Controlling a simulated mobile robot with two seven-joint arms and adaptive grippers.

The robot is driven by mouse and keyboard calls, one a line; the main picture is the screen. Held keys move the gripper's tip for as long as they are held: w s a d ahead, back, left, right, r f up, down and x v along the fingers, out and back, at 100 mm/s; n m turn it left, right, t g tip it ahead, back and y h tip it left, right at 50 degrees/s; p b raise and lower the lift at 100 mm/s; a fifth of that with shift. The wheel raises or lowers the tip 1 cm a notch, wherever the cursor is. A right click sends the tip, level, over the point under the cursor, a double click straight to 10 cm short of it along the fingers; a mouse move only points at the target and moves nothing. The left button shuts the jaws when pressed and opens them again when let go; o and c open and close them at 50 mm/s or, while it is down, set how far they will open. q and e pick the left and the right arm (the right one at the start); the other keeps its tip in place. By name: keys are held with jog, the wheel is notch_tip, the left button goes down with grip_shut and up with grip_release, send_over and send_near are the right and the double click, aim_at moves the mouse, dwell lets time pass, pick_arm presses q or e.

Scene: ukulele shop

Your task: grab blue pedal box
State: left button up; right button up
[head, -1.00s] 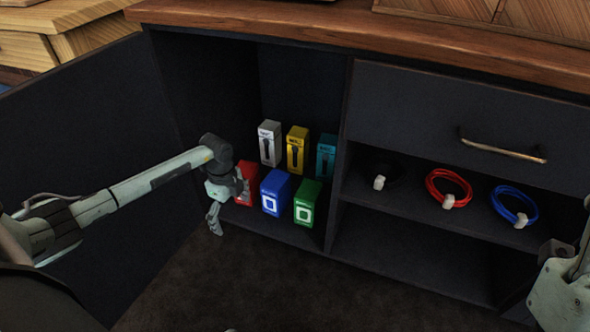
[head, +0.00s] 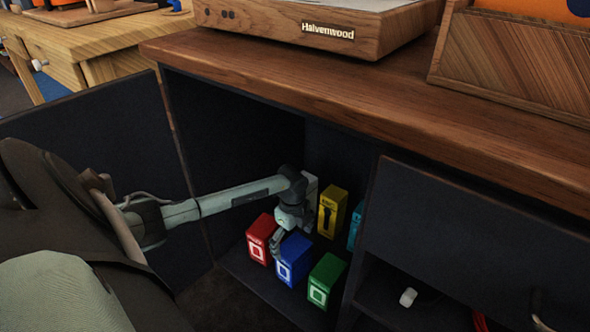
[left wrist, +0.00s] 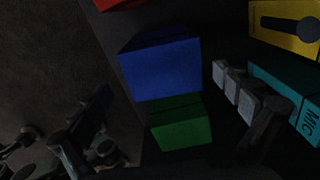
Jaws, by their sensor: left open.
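The blue pedal box (head: 293,260) stands on the cabinet floor in the front row, between a red box (head: 261,239) and a green box (head: 326,279). My left gripper (head: 288,238) is open at the upper part of the blue box and partly covers it. In the left wrist view the blue box (left wrist: 160,68) shows between the open fingers, with the green box (left wrist: 181,126) below it. I cannot tell whether a finger touches the blue box. My right gripper is out of view.
The open cabinet door (head: 95,135) is at left, a divider at right. The wooden top (head: 400,95) overhangs the compartment.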

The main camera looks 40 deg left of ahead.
aim_at(294, 246)
pick_arm(q)
notch_tip(294, 246, down, 4)
jog(key=shift+w+r+b, duration=0.15)
jog(key=shift+r+b, duration=0.1)
jog(key=shift+b, duration=0.2)
jog(key=shift+w+r, duration=0.1)
jog(key=c, duration=1.8)
